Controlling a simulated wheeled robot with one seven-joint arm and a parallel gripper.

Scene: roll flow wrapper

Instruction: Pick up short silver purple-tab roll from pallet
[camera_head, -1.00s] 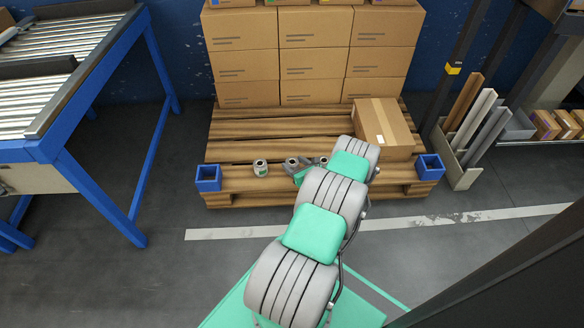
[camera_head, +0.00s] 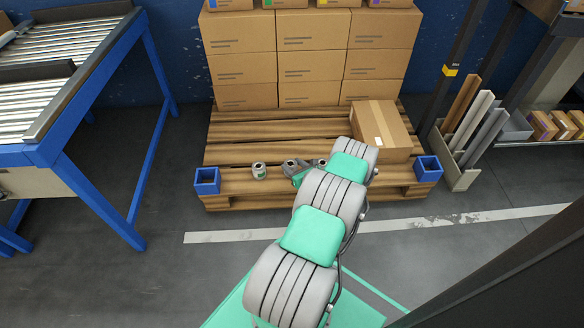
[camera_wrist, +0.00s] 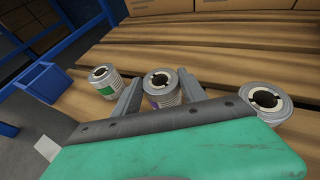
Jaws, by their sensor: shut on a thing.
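The short silver roll with a purple tab (camera_wrist: 164,99) stands upright between the fingers of my gripper (camera_wrist: 159,86) in the wrist view. The gripper is shut on it, one finger on each side. Its lower part is hidden behind my gripper. In the head view my gripper (camera_head: 297,168) is at the pallet's (camera_head: 232,188) front part, mostly hidden by my arm. I cannot tell whether the roll still touches the pallet boards.
A silver green-tab roll (camera_wrist: 104,82) stands to the left, and another silver roll (camera_wrist: 265,103) close on the right. Blue corner brackets (camera_head: 207,181) (camera_head: 428,169) mark the pallet front. A carton (camera_head: 381,128) lies behind right; stacked cartons (camera_head: 310,65) stand at the back.

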